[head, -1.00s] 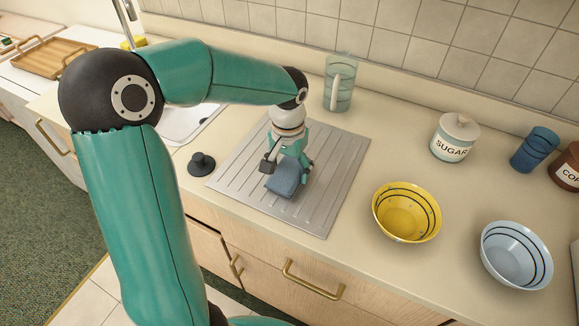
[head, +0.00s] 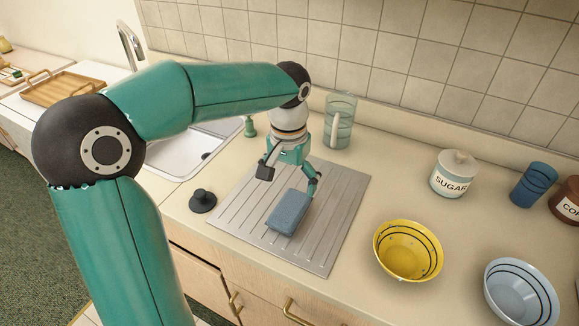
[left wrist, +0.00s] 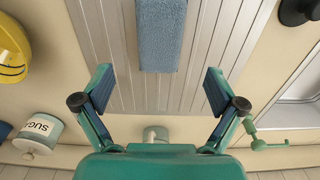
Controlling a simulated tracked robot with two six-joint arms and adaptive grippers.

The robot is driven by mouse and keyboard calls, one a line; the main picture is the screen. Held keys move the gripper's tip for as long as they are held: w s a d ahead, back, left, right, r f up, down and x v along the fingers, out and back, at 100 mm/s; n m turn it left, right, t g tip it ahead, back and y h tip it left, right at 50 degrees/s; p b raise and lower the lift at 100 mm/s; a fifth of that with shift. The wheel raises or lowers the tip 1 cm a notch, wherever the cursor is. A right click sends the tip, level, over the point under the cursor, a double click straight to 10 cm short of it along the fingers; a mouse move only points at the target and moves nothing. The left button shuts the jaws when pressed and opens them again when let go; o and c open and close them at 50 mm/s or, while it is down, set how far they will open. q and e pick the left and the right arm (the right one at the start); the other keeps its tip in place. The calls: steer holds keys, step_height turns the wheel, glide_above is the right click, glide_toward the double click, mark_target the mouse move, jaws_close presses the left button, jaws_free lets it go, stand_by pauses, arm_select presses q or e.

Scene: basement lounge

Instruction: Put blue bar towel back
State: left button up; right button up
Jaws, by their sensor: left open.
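The blue bar towel (head: 289,212) lies folded on the grey ribbed drainboard (head: 338,222), near its front middle. It also shows at the top centre of the left wrist view (left wrist: 161,36). My left gripper (head: 288,180) is open and empty, just behind the towel in the head view. In the left wrist view its fingers (left wrist: 160,92) are spread wide, with bare drainboard between them and the towel ahead of them. The gripper is apart from the towel. My right gripper is not in view.
A black sink stopper (head: 203,201) sits left of the drainboard, by the sink (head: 190,150). A clear pitcher (head: 341,122) stands behind. A yellow bowl (head: 408,250), light-blue bowl (head: 520,293), sugar jar (head: 454,174) and blue cup (head: 533,184) stand right. Counter between drainboard and sugar jar is clear.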

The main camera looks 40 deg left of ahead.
arm_select(q)
step_height(320, 180, up, 4)
steer(key=shift+f, duration=0.1)
stand_by(0.6)
